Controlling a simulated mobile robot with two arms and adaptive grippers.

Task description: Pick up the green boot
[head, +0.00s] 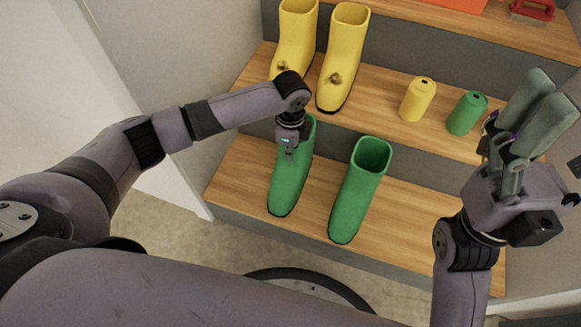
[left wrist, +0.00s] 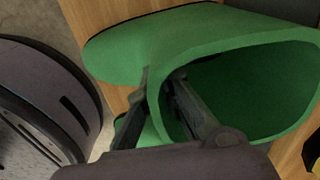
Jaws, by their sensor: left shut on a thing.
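Two green boots stand upright on the lower wooden step in the head view. The left green boot (head: 288,186) is under my left gripper (head: 290,150), which comes down on it from above. In the left wrist view, one finger is inside the opening of this boot (left wrist: 225,38) and the other is outside, so my left gripper (left wrist: 160,98) is shut on its upper rim. The second green boot (head: 358,195) stands to the right, apart from it. My right gripper (head: 532,118) is raised at the right with its fingers up, holding nothing visible.
On the step above stand two yellow boots (head: 343,50), a yellow can (head: 417,99) and a green can (head: 467,112). A red brush (head: 532,10) lies on the top step. A wall (head: 170,45) is at the left. The lower step (head: 420,225) is bare right of the boots.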

